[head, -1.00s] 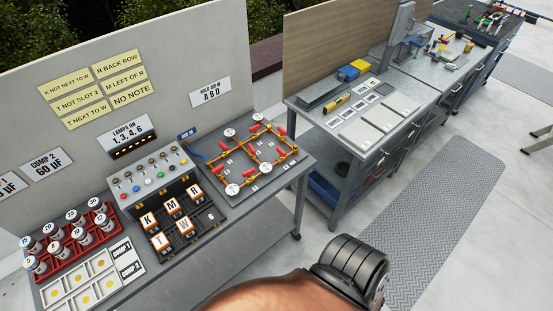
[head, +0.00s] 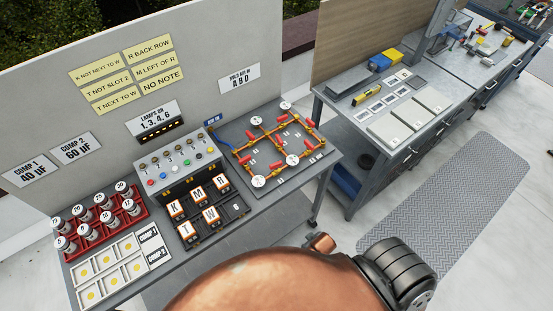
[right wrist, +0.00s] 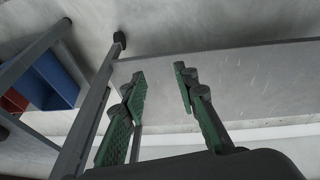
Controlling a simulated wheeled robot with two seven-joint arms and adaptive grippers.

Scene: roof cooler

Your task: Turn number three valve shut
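A valve board (head: 302,166) with brass pipes, several red valve handles and round white gauges sits at the right end of the near table in the head view. One red handle (head: 309,135) is at its right side. The number labels are too small to tell which valve is number three. My right gripper (right wrist: 164,85) shows in the right wrist view with its two green-padded fingers apart and nothing between them. It is beside the lower part of a table, apart from the valve board. My left gripper is not in view.
The near table also bears a lamp switch box (head: 176,160), lettered blocks (head: 186,229) and a red rack (head: 70,237) of cylinders. A second bench (head: 345,108) stands to the right. In the wrist view, table legs (right wrist: 97,115) and a blue bin (right wrist: 57,77) are close.

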